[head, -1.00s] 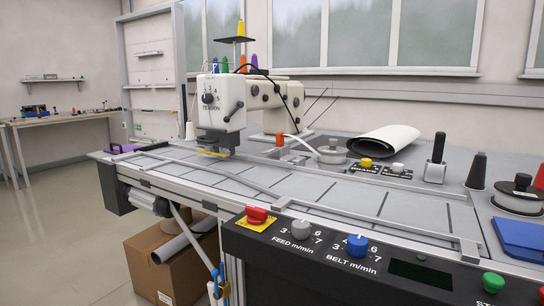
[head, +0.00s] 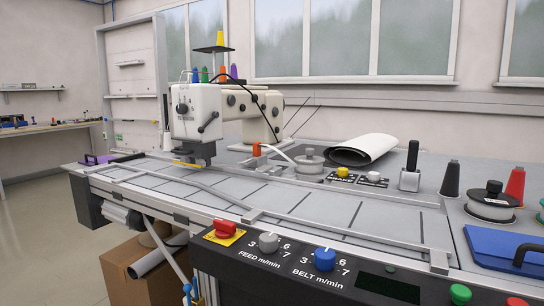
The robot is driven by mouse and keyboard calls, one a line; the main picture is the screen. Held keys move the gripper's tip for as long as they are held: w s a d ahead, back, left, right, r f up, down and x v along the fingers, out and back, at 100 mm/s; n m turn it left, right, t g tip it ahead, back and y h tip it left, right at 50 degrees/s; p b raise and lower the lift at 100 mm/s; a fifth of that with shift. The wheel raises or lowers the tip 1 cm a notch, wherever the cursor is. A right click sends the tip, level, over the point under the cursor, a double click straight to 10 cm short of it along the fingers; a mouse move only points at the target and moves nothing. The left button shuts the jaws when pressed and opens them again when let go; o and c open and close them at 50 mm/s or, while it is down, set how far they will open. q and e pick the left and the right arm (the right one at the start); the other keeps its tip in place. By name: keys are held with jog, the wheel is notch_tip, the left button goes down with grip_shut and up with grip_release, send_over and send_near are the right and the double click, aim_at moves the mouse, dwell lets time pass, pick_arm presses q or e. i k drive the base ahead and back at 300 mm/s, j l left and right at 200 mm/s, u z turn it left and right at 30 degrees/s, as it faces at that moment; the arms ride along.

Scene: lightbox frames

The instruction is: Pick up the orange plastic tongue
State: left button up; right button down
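A thin yellow-orange strip (head: 188,164) lies under the machine's head. I cannot tell for sure which of these is the orange plastic tongue. Neither of my grippers is in view.
The front control panel (head: 300,262) carries a red button (head: 225,228), a grey knob (head: 268,242) and a blue knob (head: 325,259). The grey belt surface (head: 320,205) is largely clear.

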aim_at(257, 148)
jog(key=i+j, duration=0.3)
jog(key=j, duration=0.15)
jog(key=i+j, duration=0.25)
jog(key=j, duration=0.15)
jog(key=i+j, duration=0.3)
jog(key=j, duration=0.15)
jog(key=i+j, duration=0.3)
jog(key=j, duration=0.15)
jog(key=z, duration=0.05)
